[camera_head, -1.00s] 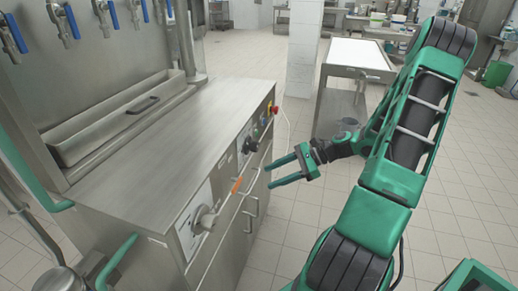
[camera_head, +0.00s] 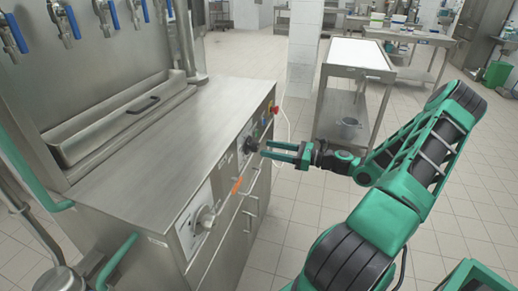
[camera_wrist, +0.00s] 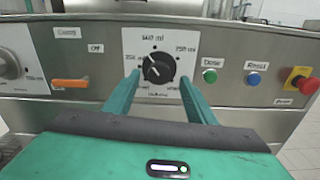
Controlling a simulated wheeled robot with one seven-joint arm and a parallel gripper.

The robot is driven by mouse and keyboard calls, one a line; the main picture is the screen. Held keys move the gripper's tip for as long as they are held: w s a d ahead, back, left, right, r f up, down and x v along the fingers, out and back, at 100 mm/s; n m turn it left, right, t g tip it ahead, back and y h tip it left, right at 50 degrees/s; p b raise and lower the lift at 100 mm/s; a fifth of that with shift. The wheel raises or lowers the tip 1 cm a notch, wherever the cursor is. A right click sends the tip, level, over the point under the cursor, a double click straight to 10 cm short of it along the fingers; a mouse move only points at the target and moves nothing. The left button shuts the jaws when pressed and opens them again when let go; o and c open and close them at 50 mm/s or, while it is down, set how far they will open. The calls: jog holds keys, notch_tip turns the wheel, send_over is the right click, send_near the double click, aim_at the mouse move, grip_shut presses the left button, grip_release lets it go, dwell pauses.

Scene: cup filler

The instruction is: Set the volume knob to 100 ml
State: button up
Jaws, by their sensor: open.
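The volume knob (camera_wrist: 158,70) is black and sits on a white dial plate (camera_wrist: 157,42) with ml labels around it. The top label looks like 500 ml; the lower labels are too small to read. Its white pointer mark seems to point up and left. The knob also shows on the front panel in the head view (camera_head: 250,145). My gripper (camera_head: 264,149) is open in front of it. In the wrist view, my gripper (camera_wrist: 158,75) has one green finger on each side of the knob. I cannot tell whether they touch it.
A larger silver knob (camera_head: 206,216) and an orange lever (camera_head: 237,185) are left of the volume knob. Green (camera_wrist: 210,76) and blue (camera_wrist: 254,78) buttons and a red stop button (camera_wrist: 299,82) are to its right. Free floor lies in front of the cabinet.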

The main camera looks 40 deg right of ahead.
aim_at(258, 147)
jog(key=shift+x, duration=2.25)
jog(key=c, duration=1)
